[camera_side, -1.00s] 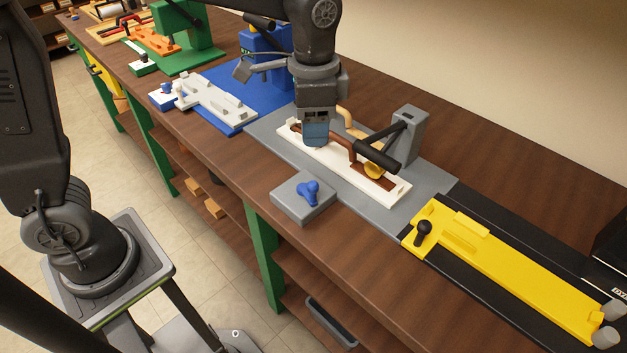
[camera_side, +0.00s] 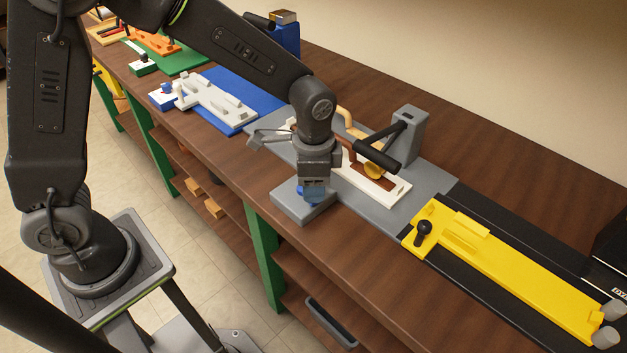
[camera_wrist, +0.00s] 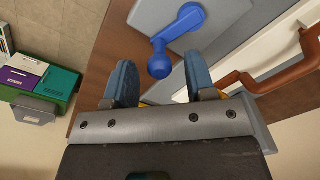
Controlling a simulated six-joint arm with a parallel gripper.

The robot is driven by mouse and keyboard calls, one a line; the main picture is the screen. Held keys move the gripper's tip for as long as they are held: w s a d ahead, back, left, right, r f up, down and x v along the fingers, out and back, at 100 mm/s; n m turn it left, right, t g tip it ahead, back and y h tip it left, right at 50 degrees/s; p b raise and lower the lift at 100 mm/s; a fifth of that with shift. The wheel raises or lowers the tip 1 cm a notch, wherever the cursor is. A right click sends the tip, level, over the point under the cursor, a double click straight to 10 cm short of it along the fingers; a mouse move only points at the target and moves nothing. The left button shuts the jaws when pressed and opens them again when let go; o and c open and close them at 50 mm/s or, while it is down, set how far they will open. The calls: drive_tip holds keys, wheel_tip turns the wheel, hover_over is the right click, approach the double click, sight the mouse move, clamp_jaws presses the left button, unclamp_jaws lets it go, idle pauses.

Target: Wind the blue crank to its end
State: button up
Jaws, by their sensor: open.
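The blue crank (camera_wrist: 181,30) shows in the wrist view on top of its grey block (camera_wrist: 147,13). Its round hub is at the top and its arm runs down to a rounded knob (camera_wrist: 159,66). My gripper (camera_wrist: 165,80) is open, with one blue-grey finger on each side of the knob and visible gaps between. In the side view my gripper (camera_side: 313,192) points down over the grey block (camera_side: 290,208) and hides most of the crank.
A white fixture (camera_side: 375,188) with a brown part, and a black-handled clamp (camera_side: 378,158) on a grey post, stand behind the block on a grey plate. A yellow fixture (camera_side: 500,262) lies to the right. The wooden bench front edge is close to the block.

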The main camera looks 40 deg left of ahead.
drive_tip(key=shift+f, duration=0.25)
drive_tip(key=c, duration=0.9)
drive_tip(key=shift+c, duration=0.2)
drive_tip(key=shift+w+n, duration=0.1)
drive_tip(key=shift+n, duration=0.2)
drive_tip(key=shift+w+d+n, duration=0.1)
drive_tip(key=shift+w+n, duration=0.4)
drive_tip(key=shift+n, duration=0.7)
drive_tip(key=shift+w+n, duration=0.3)
drive_tip(key=shift+n, duration=0.5)
drive_tip(key=shift+w+n, duration=0.25)
drive_tip(key=shift+n, duration=0.55)
